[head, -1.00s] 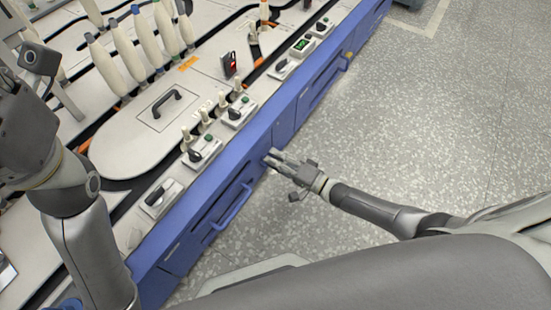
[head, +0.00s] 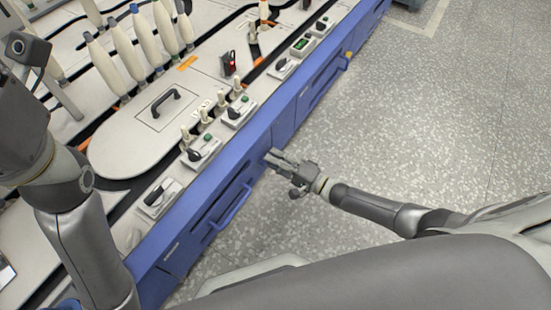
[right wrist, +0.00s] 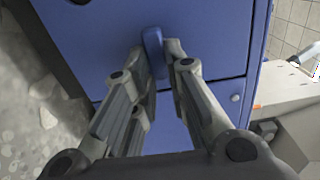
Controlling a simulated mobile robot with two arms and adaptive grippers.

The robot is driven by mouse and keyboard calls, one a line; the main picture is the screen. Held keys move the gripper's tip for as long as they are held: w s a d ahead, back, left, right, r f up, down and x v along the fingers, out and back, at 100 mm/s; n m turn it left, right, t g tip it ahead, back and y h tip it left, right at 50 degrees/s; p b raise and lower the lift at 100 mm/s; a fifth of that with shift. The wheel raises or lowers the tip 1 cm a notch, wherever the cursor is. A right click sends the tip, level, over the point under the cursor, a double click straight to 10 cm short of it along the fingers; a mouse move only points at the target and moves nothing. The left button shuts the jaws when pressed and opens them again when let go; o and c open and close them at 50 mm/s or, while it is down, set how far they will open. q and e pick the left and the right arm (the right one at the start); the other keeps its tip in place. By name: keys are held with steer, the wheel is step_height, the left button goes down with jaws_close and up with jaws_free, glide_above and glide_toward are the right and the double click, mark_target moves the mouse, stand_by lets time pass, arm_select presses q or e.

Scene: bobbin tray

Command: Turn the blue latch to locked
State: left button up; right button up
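The blue latch (right wrist: 154,50) shows in the right wrist view as a small blue bar on the blue cabinet front, between the fingertips. My right gripper (right wrist: 159,58) is closed around it, with a fingertip on each side. In the head view my right gripper (head: 268,158) is at the blue front panel, and the latch is hidden there by the fingers. My left arm comes in at the left edge of the head view; whether its gripper is open or shut is not clear.
The blue machine front (head: 285,125) has a bar handle (head: 232,207) left of the right gripper. Black-knobbed switches (head: 200,150) line the top edge. Several bobbins (head: 128,50) stand behind. The speckled floor (head: 420,120) to the right is clear.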

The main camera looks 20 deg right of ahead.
steer(key=o, duration=0.5)
steer(key=shift+c, duration=0.2)
steer(key=shift+s, duration=0.1)
steer(key=v, duration=1.2)
